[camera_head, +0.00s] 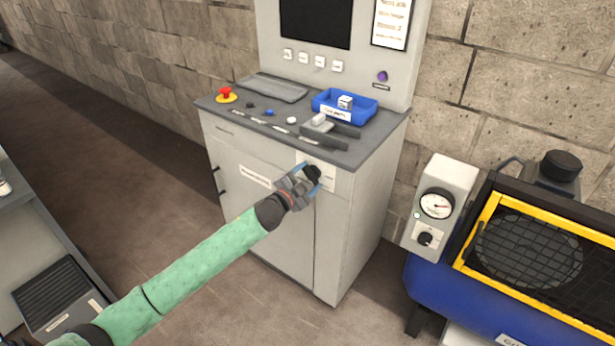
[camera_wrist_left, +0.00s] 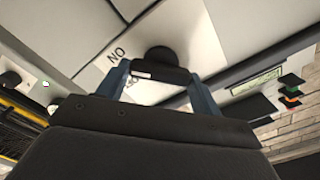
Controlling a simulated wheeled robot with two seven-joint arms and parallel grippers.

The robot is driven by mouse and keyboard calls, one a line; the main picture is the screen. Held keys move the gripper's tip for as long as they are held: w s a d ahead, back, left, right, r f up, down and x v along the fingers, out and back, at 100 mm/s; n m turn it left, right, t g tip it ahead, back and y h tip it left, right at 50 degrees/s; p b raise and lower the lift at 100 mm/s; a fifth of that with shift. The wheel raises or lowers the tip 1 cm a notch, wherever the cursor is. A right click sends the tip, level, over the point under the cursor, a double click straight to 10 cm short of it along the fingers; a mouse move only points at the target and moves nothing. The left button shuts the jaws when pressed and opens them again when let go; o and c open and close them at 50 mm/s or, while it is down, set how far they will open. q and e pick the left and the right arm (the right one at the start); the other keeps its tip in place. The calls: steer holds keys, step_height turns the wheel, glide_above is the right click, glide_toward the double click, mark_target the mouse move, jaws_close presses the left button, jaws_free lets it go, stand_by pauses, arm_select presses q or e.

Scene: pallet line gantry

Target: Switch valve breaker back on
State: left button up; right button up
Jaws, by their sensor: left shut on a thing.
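The breaker is a black rotary knob on a white plate (camera_head: 329,179) on the upper front of the grey control cabinet (camera_head: 345,235). My left gripper (camera_head: 309,174) reaches it from the left and is shut on the black knob (camera_head: 314,172). In the left wrist view the knob (camera_wrist_left: 160,56) sits between the two blue-grey fingers of the gripper (camera_wrist_left: 160,78). The white plate (camera_wrist_left: 118,72) there carries partly visible lettering that reads "NO" in this turned view. The knob's exact angle is partly hidden by the fingers. My right gripper is not in view.
The cabinet top holds a red emergency button (camera_head: 226,94), a blue tray (camera_head: 345,106), a keyboard (camera_head: 272,88) and several small buttons. A gauge box (camera_head: 440,203) and a blue machine with a yellow-framed mesh guard (camera_head: 484,226) stand at right. Open floor (camera_head: 190,285) lies at left.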

arm_select(q)
steer(key=m, duration=0.2)
steer(key=shift+m, duration=0.4)
steer(key=m+p, duration=0.1)
steer(key=m, duration=0.2)
steer(key=shift+f, duration=0.15)
steer(key=shift+m, duration=0.4)
steer(key=shift+d+m, duration=0.1)
steer(key=shift+m, duration=0.9)
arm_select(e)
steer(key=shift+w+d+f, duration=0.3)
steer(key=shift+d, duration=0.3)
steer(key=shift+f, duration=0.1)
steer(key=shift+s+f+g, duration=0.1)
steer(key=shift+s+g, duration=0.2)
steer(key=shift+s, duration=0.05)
